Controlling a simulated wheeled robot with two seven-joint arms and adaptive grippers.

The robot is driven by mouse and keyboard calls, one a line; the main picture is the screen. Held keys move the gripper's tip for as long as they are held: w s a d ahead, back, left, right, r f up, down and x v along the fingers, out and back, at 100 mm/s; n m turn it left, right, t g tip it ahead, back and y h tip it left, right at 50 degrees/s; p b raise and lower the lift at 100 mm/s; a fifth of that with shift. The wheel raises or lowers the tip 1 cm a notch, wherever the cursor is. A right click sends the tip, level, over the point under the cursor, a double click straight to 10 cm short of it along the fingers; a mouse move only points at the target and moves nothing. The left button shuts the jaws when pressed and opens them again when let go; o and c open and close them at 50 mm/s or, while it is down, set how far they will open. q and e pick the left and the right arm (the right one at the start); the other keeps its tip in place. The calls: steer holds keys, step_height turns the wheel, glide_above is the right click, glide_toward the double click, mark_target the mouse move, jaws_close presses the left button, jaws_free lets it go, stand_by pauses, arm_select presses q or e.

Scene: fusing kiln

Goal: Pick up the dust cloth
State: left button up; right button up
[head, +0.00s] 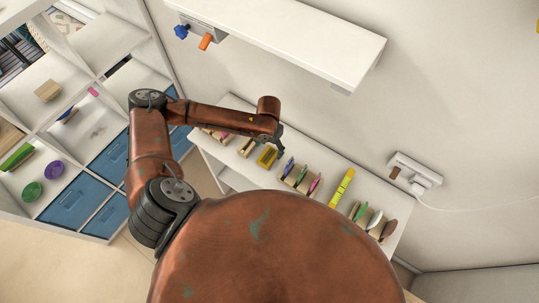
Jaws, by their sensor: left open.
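I cannot pick out the dust cloth with certainty; no item shows clearly as a cloth. My left gripper (280,146) is open above the left half of the narrow white table (232,104). It is close to a small yellow item (266,157), which may lie just under it; whether they touch cannot be told. A long yellow strip (342,187) lies further right on the table. My right gripper is not in view.
Several slim coloured items in wooden holders (301,178) stand mid-table; wooden-backed items (376,222) stand at the right end. A cubby unit (113,40) stands left.

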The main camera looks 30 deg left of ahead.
mark_target(268, 157)
arm_select(q)
steer(key=shift+s+f+p, duration=0.2)
steer(key=shift+f, duration=0.3)
steer(key=shift+s+f+p, duration=0.15)
steer(key=shift+s+f, duration=0.05)
steer(key=shift+f, duration=0.25)
step_height(268, 157, down, 2)
steer(key=shift+s+f, duration=0.1)
steer(key=shift+f, duration=0.15)
steer(key=shift+f+p, duration=0.3)
steer(key=shift+f, duration=0.25)
steer(key=shift+c, duration=1.2)
steer(key=c, duration=0.7)
steer(key=shift+c, duration=0.2)
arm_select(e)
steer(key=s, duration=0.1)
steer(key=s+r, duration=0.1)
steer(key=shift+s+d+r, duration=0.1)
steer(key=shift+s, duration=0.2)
arm_select(q)
steer(key=shift+r, duration=0.15)
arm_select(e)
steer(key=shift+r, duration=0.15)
